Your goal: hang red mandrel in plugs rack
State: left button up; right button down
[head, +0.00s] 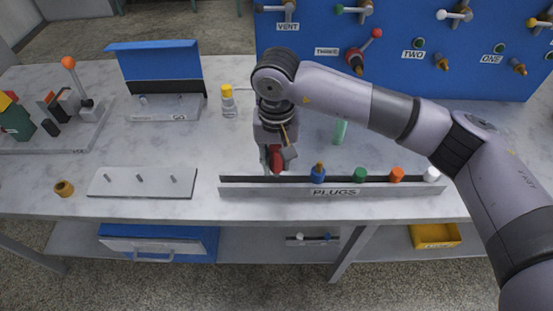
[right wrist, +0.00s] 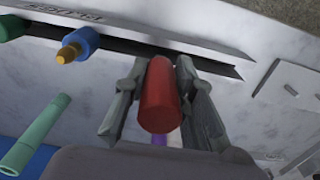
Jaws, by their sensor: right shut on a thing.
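The red mandrel (head: 276,158) is held between the fingers of my right gripper (head: 275,152). In the right wrist view the two fingers (right wrist: 158,100) close on both sides of the red mandrel (right wrist: 160,95). The grey plugs rack (head: 240,190), labelled PLUGS, lies along the table's front edge. The mandrel is at the rack's left part; whether it touches the slot cannot be told. The rack's dark slot also shows in the right wrist view (right wrist: 130,46). My left gripper is not in view.
Blue (head: 318,174), green (head: 359,175), orange (head: 397,174) and white (head: 432,174) plugs sit in the rack, right of the mandrel. A pale green tube (head: 340,132) is behind. A pegged plate (head: 125,184) lies left. A blue panel (head: 300,65) stands at the back.

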aim_at(277, 172)
dwell(0.4)
jog(key=shift+b, duration=0.55)
dwell(0.5)
jog(key=shift+b, duration=0.45)
jog(key=shift+f, duration=0.1)
jog(key=shift+f+b, duration=0.3)
jog(key=shift+b, duration=0.15)
jog(key=shift+f+b, duration=1.75)
jog(key=shift+b, duration=0.15)
jog(key=c, duration=1.2)
grip_release()
jog(key=shift+c, duration=0.2)
